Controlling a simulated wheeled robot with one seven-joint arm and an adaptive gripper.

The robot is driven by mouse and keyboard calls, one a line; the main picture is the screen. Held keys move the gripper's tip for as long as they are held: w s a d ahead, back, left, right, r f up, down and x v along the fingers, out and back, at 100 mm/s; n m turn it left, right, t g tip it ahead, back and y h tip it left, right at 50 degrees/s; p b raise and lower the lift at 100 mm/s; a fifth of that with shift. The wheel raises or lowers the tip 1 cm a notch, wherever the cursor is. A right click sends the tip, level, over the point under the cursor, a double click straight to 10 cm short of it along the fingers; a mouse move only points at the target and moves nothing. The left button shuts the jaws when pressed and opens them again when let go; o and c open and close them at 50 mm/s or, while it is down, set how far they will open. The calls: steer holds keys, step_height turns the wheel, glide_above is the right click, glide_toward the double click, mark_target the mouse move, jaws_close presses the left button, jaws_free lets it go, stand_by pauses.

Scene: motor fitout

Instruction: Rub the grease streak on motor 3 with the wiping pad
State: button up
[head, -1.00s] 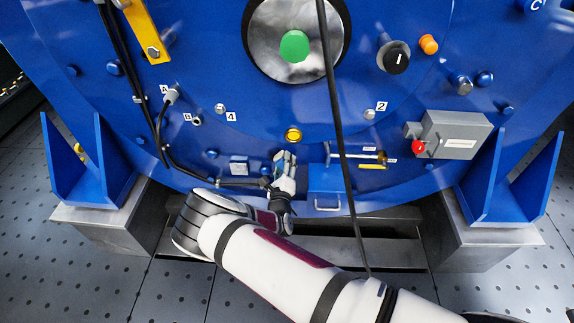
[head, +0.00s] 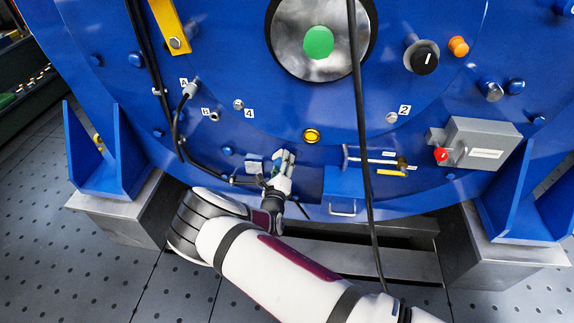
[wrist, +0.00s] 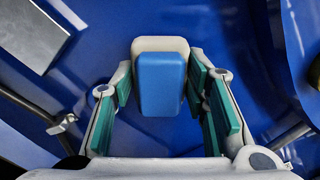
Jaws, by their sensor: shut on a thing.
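My gripper (head: 284,165) is at the lower part of the large blue motor face (head: 290,105) in the head view, right of a small pale plate and below the yellow button. In the wrist view my gripper (wrist: 163,95) is shut on the wiping pad (wrist: 160,82), a blue block with a cream part (wrist: 160,44) at its far end. Blue motor surface fills the background beyond the pad. I cannot tell whether the pad touches it. I cannot make out a grease streak or a motor number.
A black cable (head: 363,130) hangs in front of the motor, right of my gripper. A grey box with a red knob (head: 482,143) and a blue box with a handle (head: 342,190) stick out from the face. Another black cable (head: 180,130) runs left.

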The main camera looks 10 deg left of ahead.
mark_target(300, 156)
steer(key=shift+s+r+p, duration=0.1)
steer(key=shift+r+p, duration=0.2)
steer(key=shift+r, duration=0.05)
steer(key=shift+d+f+p, duration=0.1)
steer(key=shift+d+p, duration=1.55)
steer(key=shift+d, duration=2.05)
steer(key=shift+w+a+b, duration=0.2)
steer(key=shift+a+b, duration=0.2)
steer(key=shift+a, duration=0.5)
steer(key=shift+w+a+b, duration=0.15)
steer(key=shift+a+b, duration=0.3)
steer(key=shift+a, duration=0.75)
steer(key=shift+c, duration=1)
steer(key=shift+a+b, duration=0.65)
steer(key=shift+a, duration=1.1)
